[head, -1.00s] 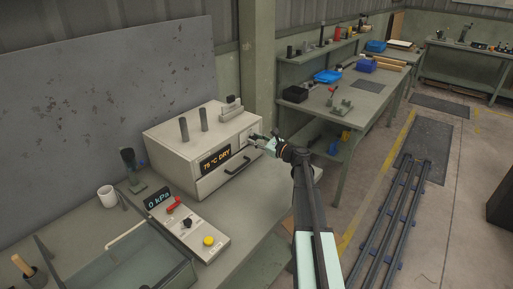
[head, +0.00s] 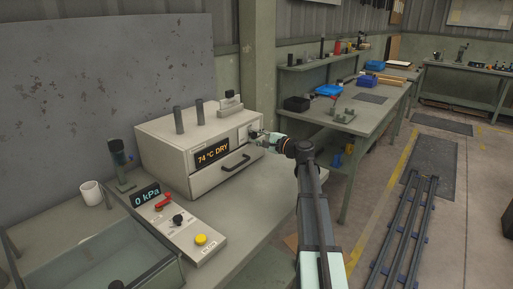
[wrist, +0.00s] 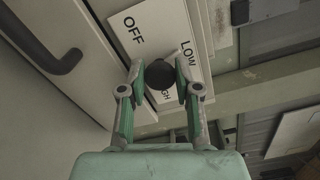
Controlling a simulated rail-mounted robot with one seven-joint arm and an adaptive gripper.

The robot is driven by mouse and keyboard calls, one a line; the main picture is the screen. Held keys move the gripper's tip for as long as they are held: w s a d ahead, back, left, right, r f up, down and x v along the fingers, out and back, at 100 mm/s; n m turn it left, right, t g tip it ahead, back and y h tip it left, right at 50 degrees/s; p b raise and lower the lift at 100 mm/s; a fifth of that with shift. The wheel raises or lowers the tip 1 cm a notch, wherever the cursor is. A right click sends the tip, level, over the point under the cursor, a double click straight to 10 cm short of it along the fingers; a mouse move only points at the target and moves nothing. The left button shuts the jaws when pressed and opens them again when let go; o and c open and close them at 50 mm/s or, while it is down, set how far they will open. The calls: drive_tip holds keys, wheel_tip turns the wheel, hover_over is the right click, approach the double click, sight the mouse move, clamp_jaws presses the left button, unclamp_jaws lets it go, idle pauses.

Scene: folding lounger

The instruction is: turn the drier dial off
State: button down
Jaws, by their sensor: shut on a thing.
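The drier (head: 165,153) is a pale box on the bench, with an orange display (head: 213,154) reading "74 °C DRY" and a dark bar handle. Its dial (wrist: 160,73) is a dark round knob on a white plate (wrist: 150,27) marked OFF, LOW and a partly covered word ending in "GH". My gripper (wrist: 160,76) is shut on the dial, one finger on each side. In the head view my gripper (head: 256,136) is at the right end of the drier's front and hides the dial.
A control panel (head: 182,222) with red lever, black knob and yellow button lies left of my arm. A clear-walled tank (head: 95,262), a white mug (head: 91,193) and a dark stand (head: 121,163) are further left. Another bench (head: 385,122) stands behind on the right.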

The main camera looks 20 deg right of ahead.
drive_tip(key=n+b, duration=0.1)
drive_tip(key=b, duration=0.1)
drive_tip(key=n+b, duration=0.2)
drive_tip(key=shift+w+f, duration=0.1)
drive_tip(key=shift+f, duration=0.15)
drive_tip(key=n+b, duration=0.2)
drive_tip(key=shift+r+n+b, duration=0.15)
drive_tip(key=shift+n+b, duration=0.25)
drive_tip(key=shift+r, duration=0.1)
drive_tip(key=c, duration=0.8)
unclamp_jaws()
drive_tip(key=v, duration=1.2)
